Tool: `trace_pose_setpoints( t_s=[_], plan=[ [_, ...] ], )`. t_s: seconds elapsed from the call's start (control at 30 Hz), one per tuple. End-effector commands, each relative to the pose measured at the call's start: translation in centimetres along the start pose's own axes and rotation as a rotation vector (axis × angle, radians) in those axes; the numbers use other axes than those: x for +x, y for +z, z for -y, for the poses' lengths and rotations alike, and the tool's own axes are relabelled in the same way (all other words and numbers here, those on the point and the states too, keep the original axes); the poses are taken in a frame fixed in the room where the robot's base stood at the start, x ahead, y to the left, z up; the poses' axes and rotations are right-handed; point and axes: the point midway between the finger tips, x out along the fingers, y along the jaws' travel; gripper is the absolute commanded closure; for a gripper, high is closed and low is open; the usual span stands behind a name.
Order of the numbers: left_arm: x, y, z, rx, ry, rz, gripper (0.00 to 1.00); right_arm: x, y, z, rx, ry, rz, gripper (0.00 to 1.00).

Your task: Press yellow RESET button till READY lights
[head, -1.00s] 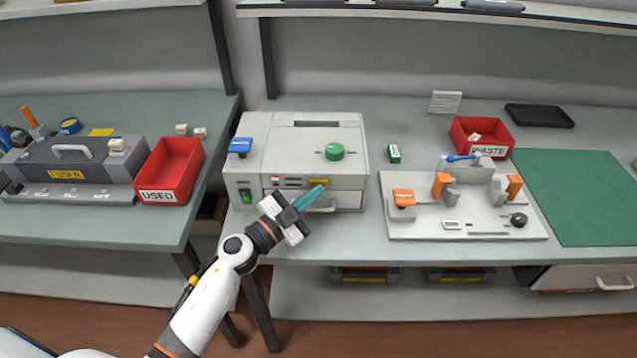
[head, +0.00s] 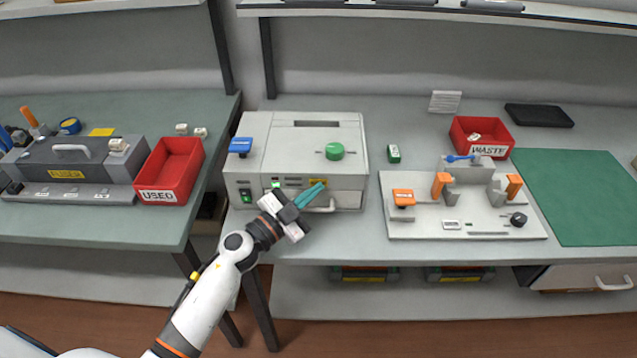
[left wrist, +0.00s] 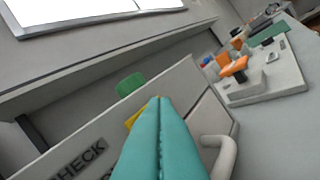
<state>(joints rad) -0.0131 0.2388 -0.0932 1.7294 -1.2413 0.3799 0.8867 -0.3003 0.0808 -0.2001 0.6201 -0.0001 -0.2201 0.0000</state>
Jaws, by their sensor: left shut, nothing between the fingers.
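The grey machine (head: 240,174) stands on the middle bench. A yellow button (head: 317,182) is on its front face; in the left wrist view it (left wrist: 134,117) shows partly behind my fingers. A small lamp (head: 276,185) left of it glows green; its label is too small to read. My left gripper (head: 320,187) has its teal fingers shut and empty, with the tips at the yellow button. I cannot tell whether they touch it or how far it is pushed in. The closed fingers (left wrist: 160,102) also fill the lower middle of the left wrist view. My right gripper is out of view.
A front handle (left wrist: 222,150) lies just right of my fingers. A green knob (head: 334,151) and blue lever (head: 240,146) sit on top. A fixture plate (head: 430,228) stands to the right; a red USED bin (head: 159,196) stands on the left bench.

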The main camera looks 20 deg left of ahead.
Motion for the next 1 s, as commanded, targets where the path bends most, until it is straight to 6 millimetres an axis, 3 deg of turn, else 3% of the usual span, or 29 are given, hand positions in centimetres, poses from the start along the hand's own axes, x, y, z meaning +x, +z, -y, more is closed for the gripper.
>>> trace_pose_setpoints(
  t_s=[0.67, 1.0],
  plan=[
    [-1.1, 0.8, 0.8, 0.0, 0.001, 0.0, 1.0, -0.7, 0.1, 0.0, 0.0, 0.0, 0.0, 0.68],
    [-3.3, 2.4, 2.3, -0.002, 0.0, -0.001, 1.0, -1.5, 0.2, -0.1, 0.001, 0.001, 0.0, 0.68]
  ],
)
